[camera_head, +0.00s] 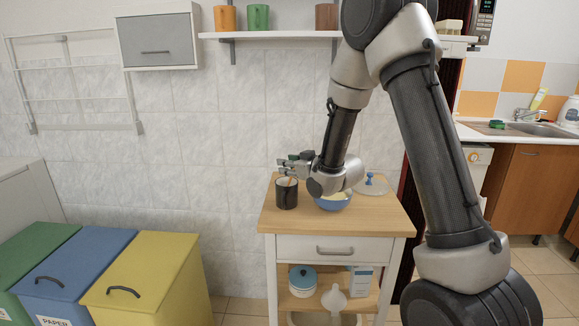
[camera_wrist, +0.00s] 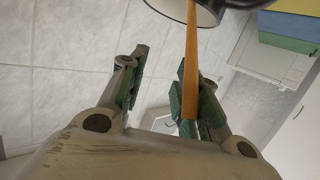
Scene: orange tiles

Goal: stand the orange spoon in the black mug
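The black mug (camera_head: 287,194) stands upright at the left side of the small wooden-topped cabinet. In the wrist view its rim (camera_wrist: 207,17) shows at the top. The orange spoon (camera_wrist: 192,62) runs from the mug's mouth towards my gripper; how deep it reaches is hidden. In the head view only a small bit of it shows at the mug's rim. My gripper (camera_head: 290,165) is just above the mug. In the wrist view its fingers (camera_wrist: 160,88) are apart, with the spoon's near end at the right finger and a clear gap to the left finger.
A blue bowl (camera_head: 333,202) with yellowish contents is right of the mug, partly under my wrist. A clear lid with a blue knob (camera_head: 370,181) lies behind it. A wall shelf (camera_head: 270,35) with several cups is above. Coloured bins (camera_head: 150,270) stand at left.

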